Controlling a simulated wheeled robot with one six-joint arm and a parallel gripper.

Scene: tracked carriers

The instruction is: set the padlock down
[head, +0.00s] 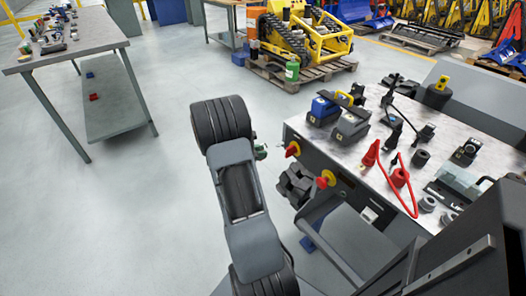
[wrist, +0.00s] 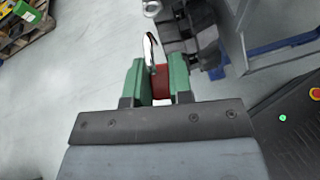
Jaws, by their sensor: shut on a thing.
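In the wrist view, a padlock with a red body (wrist: 160,84) and a silver shackle (wrist: 151,48) is between the green fingers of my gripper (wrist: 158,75). The fingers are shut on its body, and the shackle sticks out past them. Much of the body is hidden by the fingers. In the head view my gripper (head: 260,152) is a small green shape beyond my arm, over the floor gap left of the grey workbench (head: 350,150). I cannot make out the padlock's body there.
The workbench holds a blue-topped device (head: 322,108), red cones (head: 371,152) and several dark parts; red-yellow knobs (head: 326,179) jut from its front. Dark blocks (head: 295,186) stand close by. A left table (head: 95,36) has small items and a lower shelf (head: 112,105). Open floor lies between.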

